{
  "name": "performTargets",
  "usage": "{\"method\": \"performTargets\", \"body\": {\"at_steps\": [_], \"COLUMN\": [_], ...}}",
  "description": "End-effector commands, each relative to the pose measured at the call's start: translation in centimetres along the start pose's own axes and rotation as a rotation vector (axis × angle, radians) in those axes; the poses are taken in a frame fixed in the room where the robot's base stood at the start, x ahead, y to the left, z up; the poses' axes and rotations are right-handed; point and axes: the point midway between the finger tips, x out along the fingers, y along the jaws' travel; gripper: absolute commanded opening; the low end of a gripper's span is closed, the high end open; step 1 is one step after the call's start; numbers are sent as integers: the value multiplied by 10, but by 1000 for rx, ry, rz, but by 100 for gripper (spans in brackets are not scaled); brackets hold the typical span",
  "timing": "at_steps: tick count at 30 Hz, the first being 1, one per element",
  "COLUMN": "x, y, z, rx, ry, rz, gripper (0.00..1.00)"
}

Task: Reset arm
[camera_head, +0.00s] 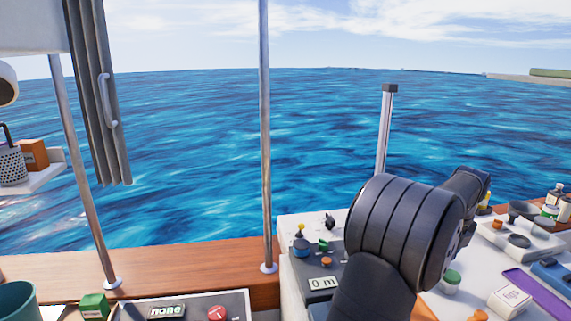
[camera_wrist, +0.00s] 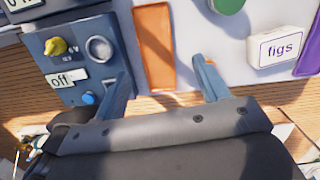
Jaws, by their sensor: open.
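My gripper (camera_wrist: 162,75) shows in the wrist view, with its two blue-grey fingers spread apart. It is open and nothing is held between the fingers. An orange strip (camera_wrist: 155,45) on the white surface shows beyond and between the fingers; I cannot tell how far off it is. In the head view, my dark grey arm rises from the bottom and bends over the white console at the right. My gripper's fingers are hidden in that view.
A "figs" box (camera_wrist: 279,47) is to the right. A thin post (camera_head: 385,130) stands behind my arm.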

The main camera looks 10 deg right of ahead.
Motion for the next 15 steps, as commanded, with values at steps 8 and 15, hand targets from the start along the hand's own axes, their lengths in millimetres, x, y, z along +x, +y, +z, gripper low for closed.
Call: {"method": "performTargets", "body": {"at_steps": [8, 15], "x": [6, 10], "y": [29, 57], "z": [49, 88], "rx": [-77, -141], "ry": [0, 0], "rz": [10, 18], "gripper": [68, 68]}}
